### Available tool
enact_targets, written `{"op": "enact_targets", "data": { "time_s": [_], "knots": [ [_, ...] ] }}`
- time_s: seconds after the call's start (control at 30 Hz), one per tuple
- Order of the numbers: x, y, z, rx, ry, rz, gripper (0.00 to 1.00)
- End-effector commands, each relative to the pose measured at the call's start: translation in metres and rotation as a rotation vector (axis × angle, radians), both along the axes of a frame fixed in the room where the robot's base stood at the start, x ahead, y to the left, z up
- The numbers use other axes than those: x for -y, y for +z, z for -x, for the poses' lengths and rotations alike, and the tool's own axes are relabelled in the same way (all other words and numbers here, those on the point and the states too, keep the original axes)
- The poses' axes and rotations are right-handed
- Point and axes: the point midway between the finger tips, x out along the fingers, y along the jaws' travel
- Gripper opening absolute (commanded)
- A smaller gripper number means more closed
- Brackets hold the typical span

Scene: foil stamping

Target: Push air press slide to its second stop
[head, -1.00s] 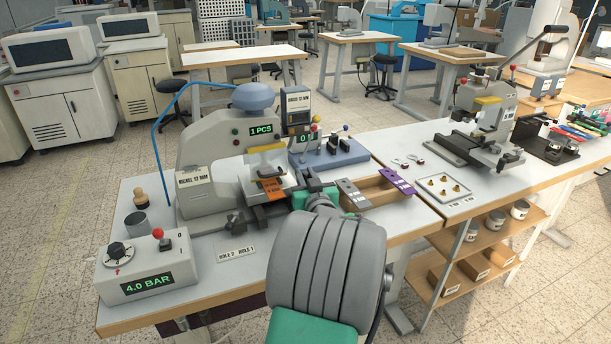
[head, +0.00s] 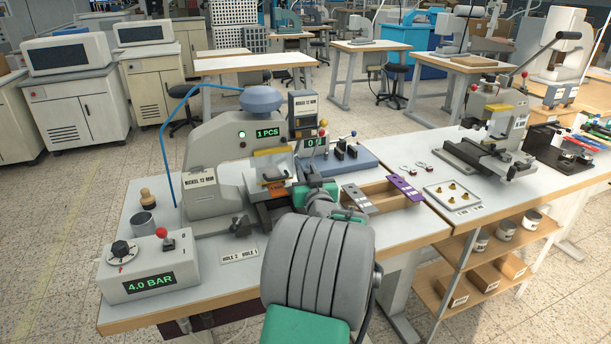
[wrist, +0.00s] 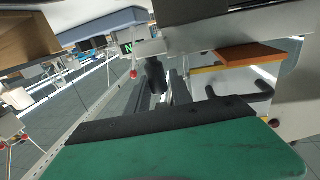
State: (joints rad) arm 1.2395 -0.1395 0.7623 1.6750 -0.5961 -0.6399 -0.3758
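The grey air press (head: 215,160) stands on the left bench, with a green "1 PCS" display and a blue dome on top. Its slide (head: 278,197) is low at the front, under the yellow-edged head, with an orange piece (head: 276,187) on it. The orange piece also shows in the wrist view (wrist: 248,54). My gripper (head: 283,208) is at the right front of the slide, close to it; I cannot tell whether they touch. Its green and black body fills the bottom of the wrist view. The fingertips are not clear, and my arm hides part of the slide's front.
The "4.0 BAR" control box (head: 148,268) stands front left, behind it a metal cup (head: 144,224) and a wooden-handled stamp. A wooden tray (head: 383,200) with grey and purple strips lies right of my gripper. A hand press (head: 492,130) stands on the right bench.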

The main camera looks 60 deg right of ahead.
Motion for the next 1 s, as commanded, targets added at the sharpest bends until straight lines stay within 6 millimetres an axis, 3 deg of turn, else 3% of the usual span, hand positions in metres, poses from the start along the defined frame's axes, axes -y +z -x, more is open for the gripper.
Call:
{"op": "enact_targets", "data": {
  "time_s": [0.17,0.43,0.8,1.0],
  "knots": [
    [0.0,-0.002,0.0,-0.002,-0.001,-0.002,0.42],
    [-0.002,-0.003,0.002,-0.003,0.0,-0.003,0.42],
    [-0.047,-0.003,0.05,-0.004,-0.004,-0.002,0.42],
    [-0.055,-0.003,0.057,-0.003,-0.001,-0.003,0.42]
  ]
}}
